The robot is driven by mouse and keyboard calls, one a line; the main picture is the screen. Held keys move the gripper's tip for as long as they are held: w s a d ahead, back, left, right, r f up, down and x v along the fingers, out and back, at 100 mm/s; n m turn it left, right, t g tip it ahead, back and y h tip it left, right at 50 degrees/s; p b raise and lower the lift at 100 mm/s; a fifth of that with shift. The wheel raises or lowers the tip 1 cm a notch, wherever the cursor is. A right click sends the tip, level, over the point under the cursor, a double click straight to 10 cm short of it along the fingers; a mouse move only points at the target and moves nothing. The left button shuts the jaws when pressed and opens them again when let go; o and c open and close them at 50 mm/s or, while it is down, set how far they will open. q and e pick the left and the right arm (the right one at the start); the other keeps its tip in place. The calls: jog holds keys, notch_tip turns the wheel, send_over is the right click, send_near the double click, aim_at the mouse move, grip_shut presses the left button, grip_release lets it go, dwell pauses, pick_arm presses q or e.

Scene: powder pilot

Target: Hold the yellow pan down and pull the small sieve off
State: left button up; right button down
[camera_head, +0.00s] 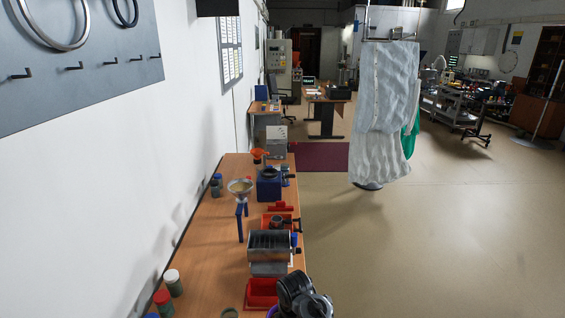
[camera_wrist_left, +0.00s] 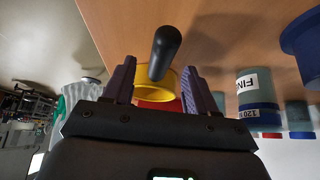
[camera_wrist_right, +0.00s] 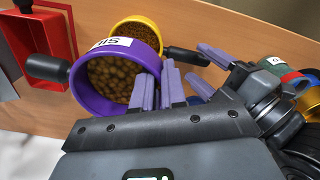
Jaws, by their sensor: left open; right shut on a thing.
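The small purple sieve (camera_wrist_right: 72,82) has a white label and a black handle (camera_wrist_right: 46,68) and holds brown granules. My right gripper (camera_wrist_right: 155,72) is shut on its rim. The yellow pan (camera_wrist_right: 122,24) with brown granules shows behind the sieve and offset from it; I cannot tell whether they touch. In the left wrist view the yellow pan (camera_wrist_left: 170,82) is partly hidden by its black handle (camera_wrist_left: 165,50). My left gripper (camera_wrist_left: 158,66) is open, its fingers on either side of that handle. In the head view a purple edge (camera_head: 271,313) shows at the bottom.
A red tray (camera_wrist_right: 49,41) lies beside the sieve, and a red bin (camera_head: 262,287) shows in the head view. Labelled jars (camera_wrist_left: 254,88) stand near the pan. A metal roller device (camera_head: 270,244) and a funnel stand (camera_head: 240,210) are further along the bench.

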pick_arm(q)
jog(key=v, duration=0.6)
jog(key=shift+r, duration=0.2)
jog(key=shift+s, duration=0.1)
dwell(0.3)
jog(key=v, duration=1.2)
